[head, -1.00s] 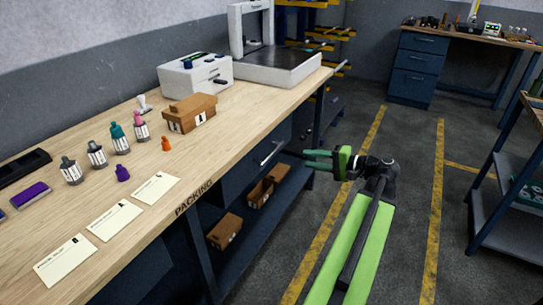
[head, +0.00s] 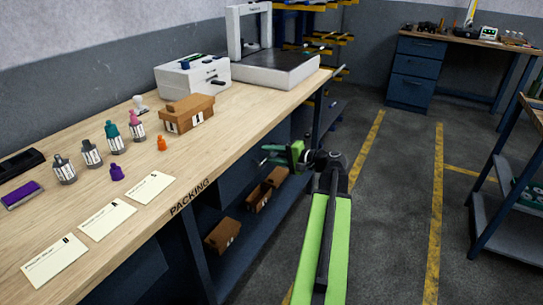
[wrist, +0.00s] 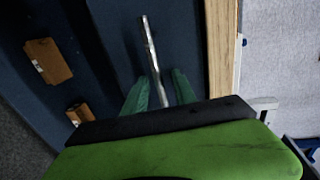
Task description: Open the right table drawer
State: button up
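The dark blue drawer front (head: 238,172) sits under the packing table's top, below its edge. It looks closed. In the wrist view its blue face (wrist: 115,35) carries a long metal bar handle (wrist: 149,45). My gripper (wrist: 159,90) is open, with one green finger on each side of the handle's near end and gaps showing on both sides. In the head view my gripper (head: 285,154) is at the drawer front, and only a small end of the handle (head: 263,161) shows beside it; the rest is hidden.
Cardboard boxes (head: 223,235) stand on the shelf below the drawer. The wooden tabletop (head: 230,115) above holds bottles, cards, a carton (head: 187,113) and a printer. Open floor (head: 390,220) with yellow lines lies to the right, with a shelf cart (head: 508,190) beyond.

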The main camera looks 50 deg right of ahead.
grip_shut()
dwell(1.3)
